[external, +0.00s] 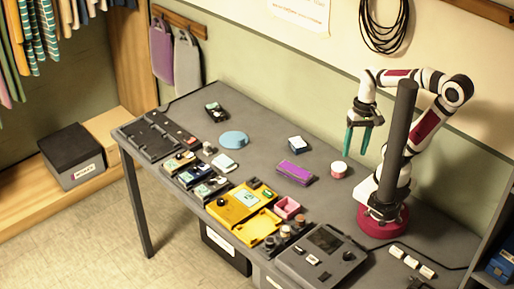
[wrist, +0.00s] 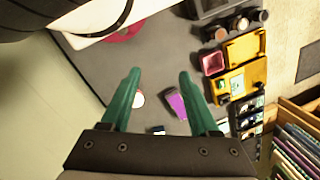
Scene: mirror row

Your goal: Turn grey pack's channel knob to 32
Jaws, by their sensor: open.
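My gripper (external: 358,146) is open and empty, raised above the right part of the table. In the wrist view its two teal fingers (wrist: 159,78) point down over the table with a wide gap. A separate dark pack (external: 216,112) lies near the back edge. I cannot tell for certain which is the grey pack. Channel knobs and numbers are too small to read. The gripper is well apart from all packs.
A yellow case (external: 240,207), a pink box (external: 288,207) and a grey console (external: 318,258) line the front. A purple box (external: 296,173), a white-and-red tub (external: 339,169), a small blue-and-white box (external: 298,145) and a blue disc (external: 233,140) lie mid-table. Bare table separates them.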

